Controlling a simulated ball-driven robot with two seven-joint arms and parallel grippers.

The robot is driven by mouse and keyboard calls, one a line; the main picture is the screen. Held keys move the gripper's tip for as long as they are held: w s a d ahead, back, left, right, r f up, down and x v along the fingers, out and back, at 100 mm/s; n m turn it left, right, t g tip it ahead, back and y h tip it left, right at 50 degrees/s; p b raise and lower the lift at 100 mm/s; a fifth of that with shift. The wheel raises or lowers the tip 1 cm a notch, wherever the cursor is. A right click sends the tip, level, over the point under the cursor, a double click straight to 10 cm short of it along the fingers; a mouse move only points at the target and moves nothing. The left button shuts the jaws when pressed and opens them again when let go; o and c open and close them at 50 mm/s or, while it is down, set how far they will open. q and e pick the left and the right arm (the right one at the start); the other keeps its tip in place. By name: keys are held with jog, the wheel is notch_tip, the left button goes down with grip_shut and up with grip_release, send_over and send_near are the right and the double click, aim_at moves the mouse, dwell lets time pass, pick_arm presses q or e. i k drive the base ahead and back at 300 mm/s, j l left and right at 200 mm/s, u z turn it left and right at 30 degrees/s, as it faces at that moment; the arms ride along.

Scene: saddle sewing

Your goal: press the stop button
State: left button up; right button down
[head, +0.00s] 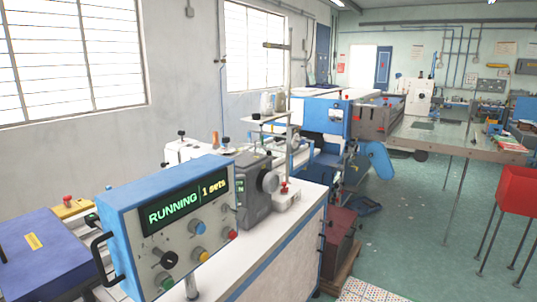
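A blue control box (120,215) with a grey front panel stands close in the lower left. Its dark display (188,203) reads "RUNNING" in green and "1 sets" in yellow. Below the display are several knobs and buttons, among them a black knob (165,259), a blue button (199,227), a yellow button (201,254) and a red button (232,234) at the right end. No label on the red button is readable, so I cannot tell which one is the stop button. Neither of my grippers is in view.
A grey sewing machine (256,205) stands on a white bench (290,235) behind the box. Another red button (68,199) tops a yellow box (72,209) at the left. A red bin on legs (518,188) stands right. Green floor (425,235) is open between.

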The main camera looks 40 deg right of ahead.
aim_at(233, 235)
jog(key=z, duration=0.95)
